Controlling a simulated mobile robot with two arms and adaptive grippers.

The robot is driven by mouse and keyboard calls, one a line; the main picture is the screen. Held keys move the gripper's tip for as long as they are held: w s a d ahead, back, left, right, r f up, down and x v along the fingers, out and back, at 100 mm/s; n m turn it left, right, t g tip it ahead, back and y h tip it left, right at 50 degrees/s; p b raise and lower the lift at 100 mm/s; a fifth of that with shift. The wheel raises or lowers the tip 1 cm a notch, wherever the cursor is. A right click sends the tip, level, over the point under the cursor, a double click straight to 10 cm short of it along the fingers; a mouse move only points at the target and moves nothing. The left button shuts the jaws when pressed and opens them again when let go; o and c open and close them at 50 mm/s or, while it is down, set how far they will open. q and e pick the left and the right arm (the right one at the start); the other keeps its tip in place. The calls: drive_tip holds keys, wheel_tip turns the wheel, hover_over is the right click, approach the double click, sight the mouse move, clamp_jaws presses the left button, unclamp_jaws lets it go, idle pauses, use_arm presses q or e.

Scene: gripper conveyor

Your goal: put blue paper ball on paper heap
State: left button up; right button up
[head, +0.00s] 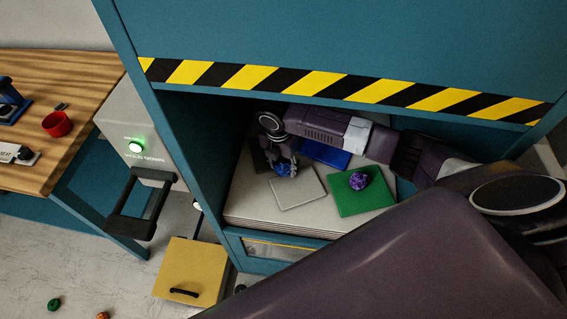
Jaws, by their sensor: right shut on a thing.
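My right gripper (284,166) reaches into the blue-green cabinet from the right, pointing down, and is shut on the blue paper ball (286,169). The ball is mostly covered by the fingers. They are just above or at the far left edge of a light grey sheet (299,190); I cannot tell whether the ball touches anything. The sheet lies on a pale, layered stack (262,209) on the cabinet floor. I cannot tell for sure which of these is the paper heap. My left gripper is not in view.
A green sheet (368,203) with a purple crumpled ball (358,181) lies to the right. A blue sheet (325,154) lies behind. The cabinet's striped top edge (330,85) hangs over the opening. A grey box with a black handle (143,208) stands left.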

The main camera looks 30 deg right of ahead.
sight(280, 167)
drive_tip(key=shift+f, duration=0.1)
drive_tip(key=o, duration=0.9)
drive_tip(key=shift+c, duration=0.2)
wheel_tip(280, 167, up, 12)
drive_tip(key=a+b, duration=0.1)
drive_tip(key=shift+s+a, duration=0.15)
drive_tip(key=shift+s, duration=0.2)
